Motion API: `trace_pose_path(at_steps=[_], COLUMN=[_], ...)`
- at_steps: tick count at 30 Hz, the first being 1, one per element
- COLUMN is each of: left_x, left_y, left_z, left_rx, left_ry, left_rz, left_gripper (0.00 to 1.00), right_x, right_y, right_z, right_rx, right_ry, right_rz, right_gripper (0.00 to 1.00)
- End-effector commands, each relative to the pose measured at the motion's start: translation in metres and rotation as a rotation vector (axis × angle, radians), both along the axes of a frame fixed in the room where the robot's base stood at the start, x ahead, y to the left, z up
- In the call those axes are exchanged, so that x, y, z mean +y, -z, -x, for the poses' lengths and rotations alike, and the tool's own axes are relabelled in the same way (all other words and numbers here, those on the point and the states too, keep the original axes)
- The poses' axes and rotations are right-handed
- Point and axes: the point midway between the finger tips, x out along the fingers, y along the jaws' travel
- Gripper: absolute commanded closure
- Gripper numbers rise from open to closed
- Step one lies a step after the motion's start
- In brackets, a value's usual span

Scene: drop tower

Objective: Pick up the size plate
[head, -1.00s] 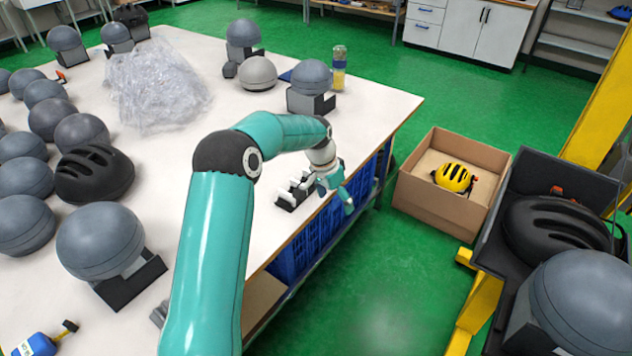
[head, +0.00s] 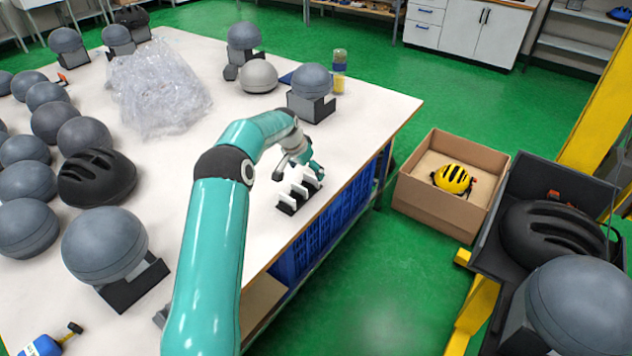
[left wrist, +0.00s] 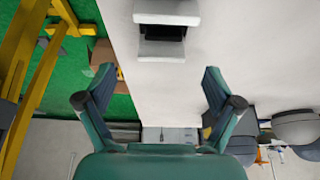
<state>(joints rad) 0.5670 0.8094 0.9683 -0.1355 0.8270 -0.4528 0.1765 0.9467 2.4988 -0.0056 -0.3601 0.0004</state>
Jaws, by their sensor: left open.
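White size plates (head: 298,190) stand upright in a small black rack (head: 288,208) near the table's right edge. Pale plate-like pieces (left wrist: 166,13) with a dark gap also show at the top of the left wrist view. My left gripper (head: 306,162) is just above and behind the rack in the head view. In the left wrist view its two fingers (left wrist: 157,75) are spread wide with nothing between them, apart from the plates. Which plate is the one named cannot be told. My right gripper does not show.
Grey headforms (head: 104,243) on black bases and a black helmet (head: 95,177) crowd the table's left side. Clear wrapping (head: 155,90) lies at the back. A cardboard box (head: 435,210) with a yellow helmet (head: 453,179) stands on the green floor at right.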

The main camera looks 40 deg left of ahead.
Motion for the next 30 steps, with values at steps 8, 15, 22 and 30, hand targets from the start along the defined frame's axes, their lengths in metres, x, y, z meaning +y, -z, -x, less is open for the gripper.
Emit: trace_pose_path(at_steps=[8, 15, 22, 30], left_x=[0.002, 0.004, 0.005, 0.005], left_y=[0.014, 0.042, 0.051, 0.051], left_z=[-0.008, -0.022, -0.027, -0.026], left_rx=[0.001, 0.001, -0.001, -0.001], left_ry=[-0.001, 0.000, -0.001, -0.002], left_rz=[0.000, 0.000, -0.002, -0.002], left_gripper=[0.08, 0.08, 0.08, 0.30], right_x=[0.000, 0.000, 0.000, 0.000], right_y=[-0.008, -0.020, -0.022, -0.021], right_z=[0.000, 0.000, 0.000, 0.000], right_rx=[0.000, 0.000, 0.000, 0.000], right_ry=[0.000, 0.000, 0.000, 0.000], right_rz=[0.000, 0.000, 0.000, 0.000], right_gripper=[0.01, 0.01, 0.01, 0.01])
